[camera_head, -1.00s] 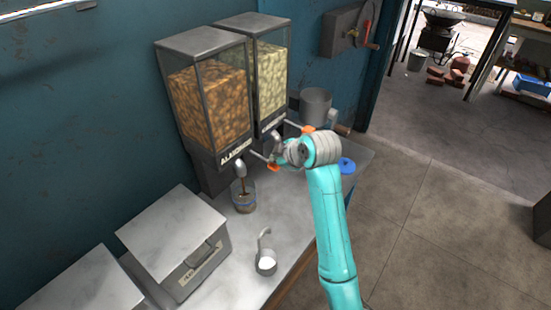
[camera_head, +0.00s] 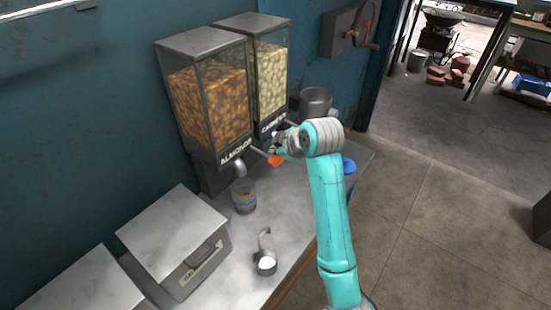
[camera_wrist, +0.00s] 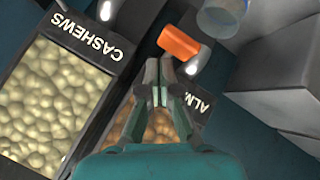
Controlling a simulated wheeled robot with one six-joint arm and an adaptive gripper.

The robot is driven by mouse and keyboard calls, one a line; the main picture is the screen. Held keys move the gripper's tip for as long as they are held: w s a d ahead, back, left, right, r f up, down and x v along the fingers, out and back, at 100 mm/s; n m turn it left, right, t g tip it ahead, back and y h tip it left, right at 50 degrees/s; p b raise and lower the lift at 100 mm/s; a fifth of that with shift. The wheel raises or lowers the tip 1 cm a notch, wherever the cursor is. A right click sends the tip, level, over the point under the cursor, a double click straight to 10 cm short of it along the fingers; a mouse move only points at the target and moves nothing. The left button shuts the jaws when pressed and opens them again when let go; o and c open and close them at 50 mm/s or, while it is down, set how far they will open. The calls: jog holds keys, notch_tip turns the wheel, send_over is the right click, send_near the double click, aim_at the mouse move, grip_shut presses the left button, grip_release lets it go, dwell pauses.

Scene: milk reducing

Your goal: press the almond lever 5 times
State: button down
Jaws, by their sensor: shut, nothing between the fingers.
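The almond dispenser (camera_head: 208,105) stands against the blue wall, full of brown nuts. Its lever has an orange tip (camera_head: 274,160), which also shows in the wrist view (camera_wrist: 179,42). My gripper (camera_head: 279,150) is shut and empty, right by this orange tip. In the wrist view the closed fingertips (camera_wrist: 161,72) lie very close to the tip; I cannot tell whether they touch. A clear cup (camera_head: 243,196) with some brown content stands under the almond spout (camera_head: 240,170). It partly shows in the wrist view (camera_wrist: 222,16).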

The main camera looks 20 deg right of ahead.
jog(key=shift+r, duration=0.1)
jog(key=shift+r, duration=2.45)
dwell(0.4)
notch_tip(320, 180, up, 4)
jog(key=shift+f, duration=0.1)
dwell(0.3)
jog(key=shift+f, duration=4.4)
jog(key=shift+f, duration=0.15)
jog(key=shift+f, duration=0.3)
